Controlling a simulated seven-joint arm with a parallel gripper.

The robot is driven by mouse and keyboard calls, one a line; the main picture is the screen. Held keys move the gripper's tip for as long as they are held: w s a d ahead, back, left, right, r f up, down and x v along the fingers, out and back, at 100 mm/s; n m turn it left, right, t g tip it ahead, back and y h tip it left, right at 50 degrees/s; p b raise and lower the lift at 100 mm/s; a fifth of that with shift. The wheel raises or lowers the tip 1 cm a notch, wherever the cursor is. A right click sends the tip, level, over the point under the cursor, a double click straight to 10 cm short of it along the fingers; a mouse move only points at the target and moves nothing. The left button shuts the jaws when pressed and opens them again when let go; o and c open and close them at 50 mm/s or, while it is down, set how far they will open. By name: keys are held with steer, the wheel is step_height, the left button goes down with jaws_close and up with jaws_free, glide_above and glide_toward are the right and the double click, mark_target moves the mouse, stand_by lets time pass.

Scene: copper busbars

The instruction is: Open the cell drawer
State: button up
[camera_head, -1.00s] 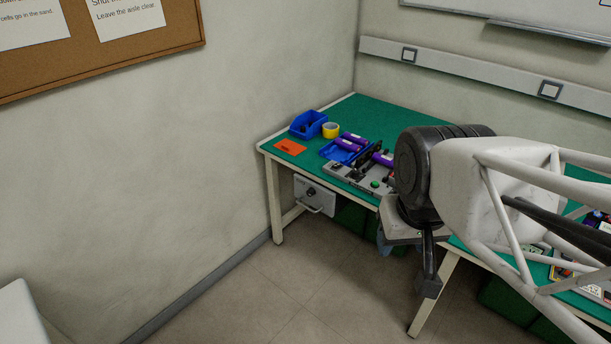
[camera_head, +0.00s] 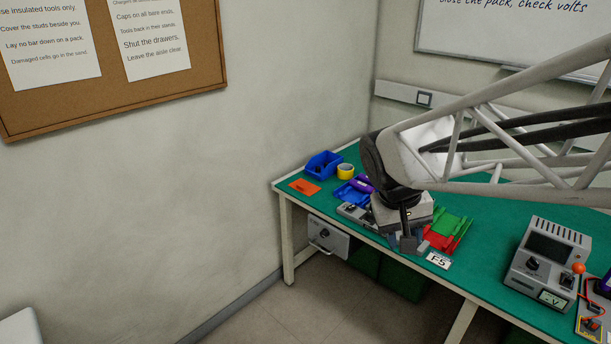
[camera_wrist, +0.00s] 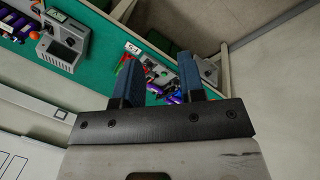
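The cell drawer (camera_head: 328,238) is a pale grey box front under the left end of the green bench, with a dark round knob and a bar handle. It looks shut. My gripper (camera_head: 404,243) points down near the bench's front edge in the head view, to the right of the drawer and apart from it. In the wrist view its two blue fingers (camera_wrist: 160,80) stand wide apart with nothing between them.
The green bench (camera_head: 490,235) carries a blue bin (camera_head: 323,164), yellow tape (camera_head: 346,171), an orange card (camera_head: 304,187), red and green parts (camera_head: 447,232) and a grey meter (camera_head: 547,262). Dark green boxes (camera_head: 402,280) stand below. The floor before the drawer is clear.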

steer(key=w+a+f+n+h, duration=0.1)
steer(key=w+a+f+h, duration=0.1)
steer(key=w+f, duration=0.65)
steer(key=w+a+f+h, duration=0.1)
steer(key=w+f+h, duration=0.25)
steer(key=w, duration=1.05)
steer(key=w+a+f+n+h, duration=0.1)
steer(key=w+a+f+h, duration=0.1)
steer(key=w+f, duration=0.65)
steer(key=w+a+f+n+t+h, duration=0.1)
steer(key=w+a+f+h, duration=0.35)
steer(key=w+f, duration=0.9)
steer(key=n+t, duration=0.2)
steer(key=t, duration=0.2)
glide_toward(318, 248)
steer(key=x, duration=0.2)
steer(key=shift+w+d+f, duration=0.1)
steer(key=shift+d+f, duration=0.05)
steer(key=shift+d, duration=0.15)
steer(key=shift+x, duration=3.95)
steer(key=shift+c, duration=0.5)
jaws_close()
